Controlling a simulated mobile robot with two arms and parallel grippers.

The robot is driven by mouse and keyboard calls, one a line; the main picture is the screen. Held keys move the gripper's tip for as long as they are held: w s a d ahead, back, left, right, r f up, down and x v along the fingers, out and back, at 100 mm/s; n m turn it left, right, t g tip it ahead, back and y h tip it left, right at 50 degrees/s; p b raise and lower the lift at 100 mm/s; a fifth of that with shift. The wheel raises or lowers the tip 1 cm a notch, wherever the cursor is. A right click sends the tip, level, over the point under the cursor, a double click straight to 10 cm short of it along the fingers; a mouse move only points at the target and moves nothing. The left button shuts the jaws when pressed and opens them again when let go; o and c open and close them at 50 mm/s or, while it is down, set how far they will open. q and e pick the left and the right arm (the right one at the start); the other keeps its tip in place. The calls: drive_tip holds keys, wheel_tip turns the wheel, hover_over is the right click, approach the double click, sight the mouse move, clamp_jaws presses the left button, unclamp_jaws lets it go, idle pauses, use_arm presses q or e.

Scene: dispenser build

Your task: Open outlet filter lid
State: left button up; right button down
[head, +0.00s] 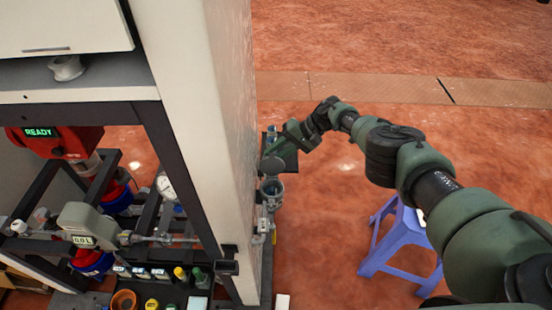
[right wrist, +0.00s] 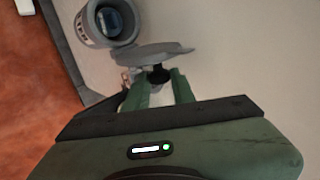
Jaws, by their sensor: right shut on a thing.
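The outlet filter is a grey cylinder (right wrist: 84,28) beside the pale panel in the right wrist view. Its round mouth is uncovered, with something blue inside. In the head view the filter (head: 271,187) is on the side of the white column. The grey lid (right wrist: 150,53) stands clear of the mouth, beside it, and appears hinged at its edge. A black knob (right wrist: 158,75) sticks out from the lid. My right gripper (right wrist: 160,88) is shut on this knob, its green fingers on both sides. My left gripper is not in view.
The white column (head: 205,110) stands close to the left of my right gripper. Pipes and valves (head: 262,232) hang below the filter. A purple stool (head: 402,240) stands under my right arm. Red floor (head: 330,60) is open to the right.

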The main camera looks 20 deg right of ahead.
drive_tip(key=shift+f, duration=0.15)
idle(0.4)
drive_tip(key=c, duration=1.2)
unclamp_jaws()
drive_tip(key=shift+c, duration=0.2)
drive_tip(key=p+v, duration=0.4)
drive_tip(key=v, duration=0.3)
drive_tip(key=shift+d+r, duration=0.25)
drive_tip(key=shift+d, duration=0.1)
